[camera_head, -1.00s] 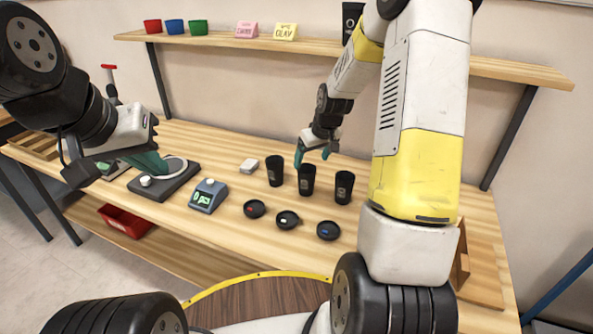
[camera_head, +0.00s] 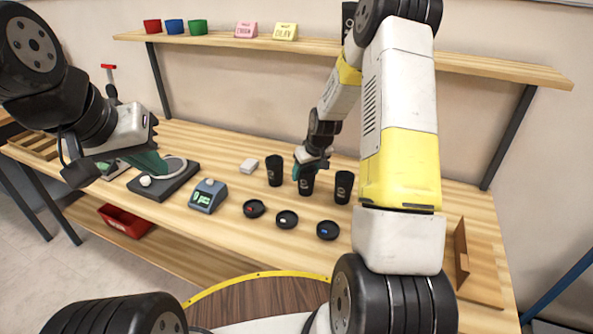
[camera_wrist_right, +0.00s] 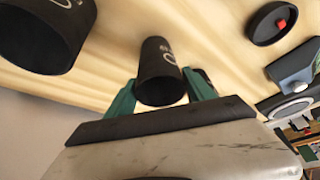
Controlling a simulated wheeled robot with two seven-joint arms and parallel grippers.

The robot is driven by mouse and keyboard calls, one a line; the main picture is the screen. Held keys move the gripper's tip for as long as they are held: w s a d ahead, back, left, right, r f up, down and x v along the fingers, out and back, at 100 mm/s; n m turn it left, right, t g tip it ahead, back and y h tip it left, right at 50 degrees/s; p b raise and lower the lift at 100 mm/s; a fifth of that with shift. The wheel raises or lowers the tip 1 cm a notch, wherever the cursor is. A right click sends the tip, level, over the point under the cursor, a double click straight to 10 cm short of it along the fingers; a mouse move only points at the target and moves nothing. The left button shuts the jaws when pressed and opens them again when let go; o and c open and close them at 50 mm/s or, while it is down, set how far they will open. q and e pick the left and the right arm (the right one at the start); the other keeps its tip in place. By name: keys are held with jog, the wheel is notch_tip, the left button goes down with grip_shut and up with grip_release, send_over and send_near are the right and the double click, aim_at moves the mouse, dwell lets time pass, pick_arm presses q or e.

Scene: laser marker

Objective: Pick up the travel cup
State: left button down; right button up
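Three black travel cups stand upright in a row on the wooden table: a left cup (camera_head: 275,171), a middle cup (camera_head: 306,186) and a right cup (camera_head: 343,187). My right gripper (camera_head: 310,168) is low over the middle cup and partly hides it. In the right wrist view its green fingers (camera_wrist_right: 160,88) stand open on either side of the middle cup (camera_wrist_right: 158,62), near its rim. Whether either finger touches it I cannot tell. My left gripper (camera_head: 152,163) is over the dark device at the left; its opening is unclear.
Three black lids, with red (camera_head: 254,208), white (camera_head: 287,219) and blue (camera_head: 328,230) marks, lie in front of the cups. A shelf (camera_head: 330,48) runs behind.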

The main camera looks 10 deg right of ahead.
jog(key=c, duration=0.3)
jog(key=shift+r, duration=0.1)
